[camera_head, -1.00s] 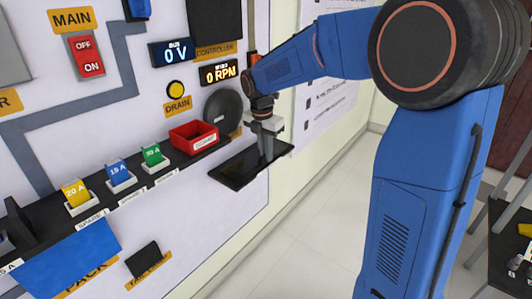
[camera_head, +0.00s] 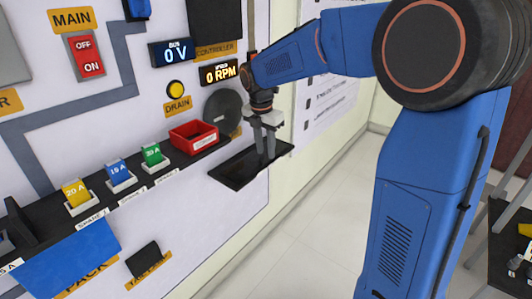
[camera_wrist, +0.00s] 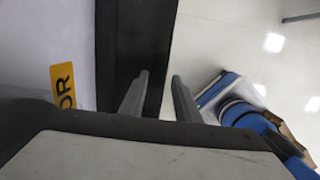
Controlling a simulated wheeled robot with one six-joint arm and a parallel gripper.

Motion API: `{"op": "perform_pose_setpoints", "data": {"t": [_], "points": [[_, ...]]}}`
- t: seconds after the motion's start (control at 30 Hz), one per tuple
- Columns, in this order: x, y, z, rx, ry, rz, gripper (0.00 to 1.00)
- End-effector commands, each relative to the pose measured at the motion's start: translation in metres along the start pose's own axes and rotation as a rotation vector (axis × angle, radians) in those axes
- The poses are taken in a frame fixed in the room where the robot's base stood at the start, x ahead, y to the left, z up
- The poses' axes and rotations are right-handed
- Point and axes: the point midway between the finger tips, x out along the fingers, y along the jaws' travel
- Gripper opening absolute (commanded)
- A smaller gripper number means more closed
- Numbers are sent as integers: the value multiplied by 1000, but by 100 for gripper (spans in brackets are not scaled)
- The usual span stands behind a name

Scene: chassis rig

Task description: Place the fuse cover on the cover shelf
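A flat black shelf-like surface (camera_head: 232,174) juts from the wall panel, right of the red bin; I take it for the cover shelf. My gripper (camera_head: 266,152) points down over it with its two fingers apart. In the wrist view the gripper (camera_wrist: 160,84) also shows open, with no object between the fingertips. Beneath it lies a dark surface (camera_wrist: 138,45) with two slightly different shades. I cannot tell whether the fuse cover is a dark plate lying on the shelf, as dark cover and shelf would blend together.
A red bin (camera_head: 193,137) and green (camera_head: 152,154), blue (camera_head: 117,171) and yellow (camera_head: 75,193) fuses line the ledge to the left. A grey-black disc (camera_head: 223,110) is on the wall behind my gripper. White floor (camera_head: 310,210) is open below right.

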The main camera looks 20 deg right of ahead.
Motion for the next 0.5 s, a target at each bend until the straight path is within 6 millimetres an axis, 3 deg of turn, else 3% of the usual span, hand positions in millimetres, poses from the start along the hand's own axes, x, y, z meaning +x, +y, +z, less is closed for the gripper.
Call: {"op": "perform_pose_setpoints", "data": {"t": [0.3, 0.5], "points": [[-62, 1, 0, 0, -1, 3, 29], [-90, 1, 0, 0, -1, 2, 29]]}}
